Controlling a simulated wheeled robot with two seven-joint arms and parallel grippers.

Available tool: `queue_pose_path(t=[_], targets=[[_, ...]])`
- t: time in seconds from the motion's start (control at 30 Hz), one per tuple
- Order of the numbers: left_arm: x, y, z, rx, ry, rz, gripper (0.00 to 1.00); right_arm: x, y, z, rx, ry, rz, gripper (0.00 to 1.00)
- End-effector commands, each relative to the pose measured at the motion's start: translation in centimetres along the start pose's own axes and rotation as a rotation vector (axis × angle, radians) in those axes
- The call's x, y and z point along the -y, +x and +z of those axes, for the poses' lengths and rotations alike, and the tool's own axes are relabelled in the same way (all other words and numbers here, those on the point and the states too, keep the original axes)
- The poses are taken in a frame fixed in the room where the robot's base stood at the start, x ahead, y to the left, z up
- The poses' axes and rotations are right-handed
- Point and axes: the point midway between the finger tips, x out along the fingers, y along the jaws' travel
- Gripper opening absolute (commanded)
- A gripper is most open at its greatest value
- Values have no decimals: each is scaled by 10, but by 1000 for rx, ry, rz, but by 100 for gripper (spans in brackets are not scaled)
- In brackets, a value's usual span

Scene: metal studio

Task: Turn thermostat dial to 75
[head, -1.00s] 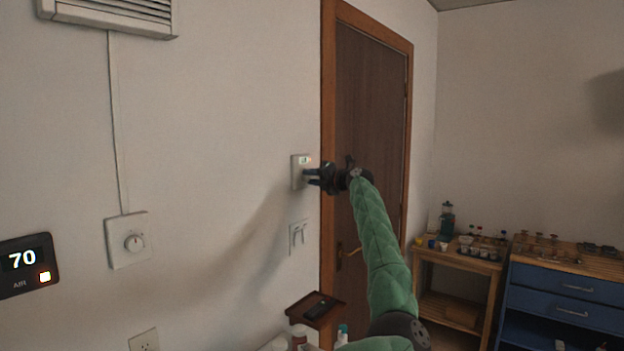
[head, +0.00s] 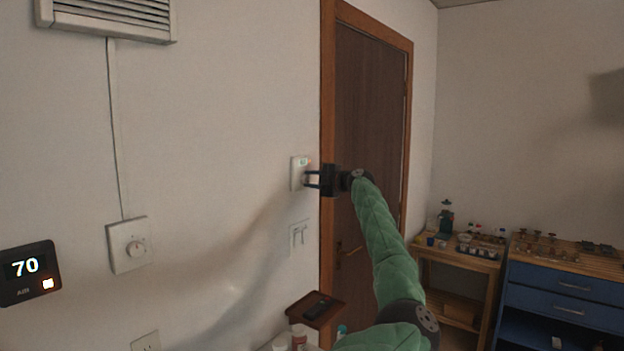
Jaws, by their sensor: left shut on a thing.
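My right gripper is not in view.
A brown door in a wooden frame (head: 328,100) stands right behind my gripper. A light switch plate (head: 299,237) is below the thermostat. A small wooden shelf (head: 314,308) with a dark object is lower down. A wooden rack and a blue drawer cabinet (head: 562,290) stand at the right.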

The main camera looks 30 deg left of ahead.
Motion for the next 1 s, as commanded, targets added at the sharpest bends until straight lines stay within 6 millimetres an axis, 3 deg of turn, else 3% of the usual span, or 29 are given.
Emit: queue_pose_path(t=[0.3, 0.63, 0.67, 0.77, 1.0], targets=[[-1, -1, 1, -1, 51, 1, 6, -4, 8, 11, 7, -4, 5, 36], [0, -1, 1, -1, 52, 1, 6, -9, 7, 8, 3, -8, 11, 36], [0, -1, 1, -1, 52, 1, 31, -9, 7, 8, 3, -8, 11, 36], [0, -1, 1, -1, 52, 0, 51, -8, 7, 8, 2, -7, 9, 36], [0, 0, 0, -2, 52, 0, 51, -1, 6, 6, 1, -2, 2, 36]])
